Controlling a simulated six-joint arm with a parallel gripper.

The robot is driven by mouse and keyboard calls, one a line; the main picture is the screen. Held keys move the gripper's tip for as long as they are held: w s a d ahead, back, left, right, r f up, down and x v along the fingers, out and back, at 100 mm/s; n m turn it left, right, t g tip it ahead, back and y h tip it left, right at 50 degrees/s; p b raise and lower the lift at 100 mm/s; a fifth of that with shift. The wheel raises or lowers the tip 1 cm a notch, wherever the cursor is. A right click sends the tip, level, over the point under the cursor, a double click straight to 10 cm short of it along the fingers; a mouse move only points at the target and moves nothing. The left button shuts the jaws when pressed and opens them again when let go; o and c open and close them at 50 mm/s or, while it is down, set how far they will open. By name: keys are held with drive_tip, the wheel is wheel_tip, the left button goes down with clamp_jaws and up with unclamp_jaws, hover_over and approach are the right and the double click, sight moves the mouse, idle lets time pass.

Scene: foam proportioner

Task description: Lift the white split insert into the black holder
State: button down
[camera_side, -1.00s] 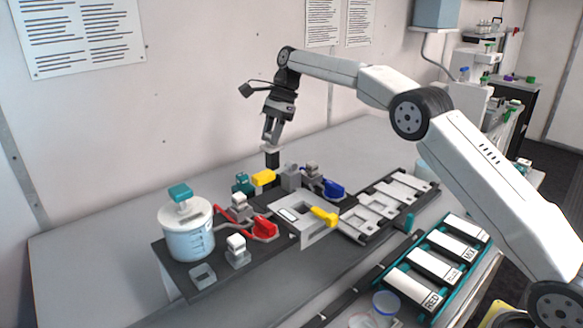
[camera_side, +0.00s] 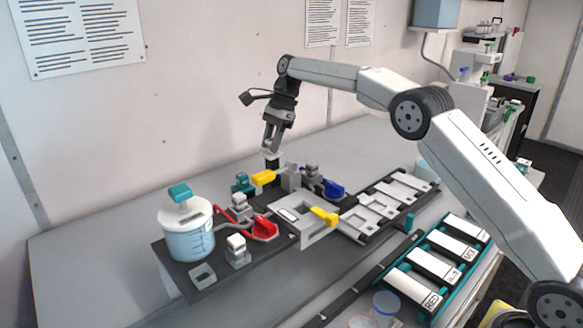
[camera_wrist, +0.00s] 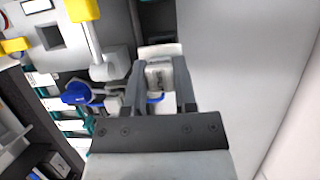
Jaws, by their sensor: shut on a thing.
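My gripper (camera_side: 272,150) points down at the back of the dark board, fingers closed around a small pale block, which I take as the white split insert (camera_wrist: 158,76). In the wrist view the block sits between both fingers (camera_wrist: 161,85), with a wider white part behind it. In the side view a pale edge shows at the fingertips, directly above a short dark piece (camera_side: 272,164), which looks like the black holder. Whether the insert is inside the holder or only above it, I cannot tell. The fingers hide most of the insert.
A blue handle (camera_side: 333,188), a red handle (camera_side: 265,228) and a white tank (camera_side: 187,232) lie farther forward. The grey table behind is clear.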

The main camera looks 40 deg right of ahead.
sight(272, 162)
drive_tip(key=shift+f, duration=0.25)
drive_tip(key=shift+f, duration=0.55)
drive_tip(key=shift+f, duration=0.15)
drive_tip(key=shift+f, duration=2.05)
unclamp_jaws()
drive_tip(key=shift+r, duration=0.1)
